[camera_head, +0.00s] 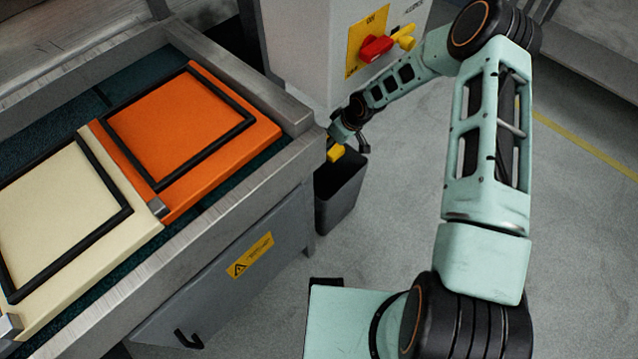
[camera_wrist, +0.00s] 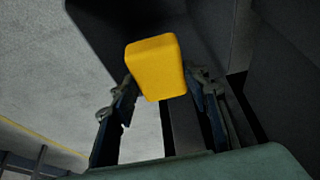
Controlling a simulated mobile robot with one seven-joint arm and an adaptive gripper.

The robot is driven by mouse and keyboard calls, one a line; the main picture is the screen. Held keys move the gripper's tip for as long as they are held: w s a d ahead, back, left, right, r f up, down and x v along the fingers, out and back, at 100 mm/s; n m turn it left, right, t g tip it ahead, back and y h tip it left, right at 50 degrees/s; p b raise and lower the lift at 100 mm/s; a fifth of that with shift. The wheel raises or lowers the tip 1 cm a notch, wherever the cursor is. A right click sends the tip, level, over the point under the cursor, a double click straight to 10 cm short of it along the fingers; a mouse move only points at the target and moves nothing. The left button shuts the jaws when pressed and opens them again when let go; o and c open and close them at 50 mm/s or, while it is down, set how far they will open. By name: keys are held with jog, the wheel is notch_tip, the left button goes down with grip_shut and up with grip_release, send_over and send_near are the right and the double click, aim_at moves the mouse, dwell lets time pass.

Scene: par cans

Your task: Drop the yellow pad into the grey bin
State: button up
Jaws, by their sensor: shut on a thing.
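The yellow pad (camera_head: 336,153) is a small block held at the end of my arm. It also shows in the wrist view (camera_wrist: 157,66), between the two fingers. My gripper (camera_wrist: 160,85) is shut on it. In the head view my gripper (camera_head: 345,138) is beside the right end of the bench. The grey bin (camera_head: 338,195) is a dark, open-topped box on the floor, just below the pad. In the wrist view the bin (camera_wrist: 105,35) lies behind the pad. The gap between pad and bin rim is hard to tell.
A metal-edged bench (camera_head: 215,195) at left holds an orange panel (camera_head: 185,125) and a cream panel (camera_head: 55,215) with black frames. A grey cabinet (camera_head: 315,60) with a red switch (camera_head: 375,48) stands behind the bin. Open floor (camera_head: 590,230) lies to the right.

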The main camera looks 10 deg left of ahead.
jog(key=shift+f+b, duration=1.75)
jog(key=shift+f, duration=1.25)
jog(key=o, duration=1.1)
jog(key=shift+r, duration=0.1)
jog(key=v, duration=1.2)
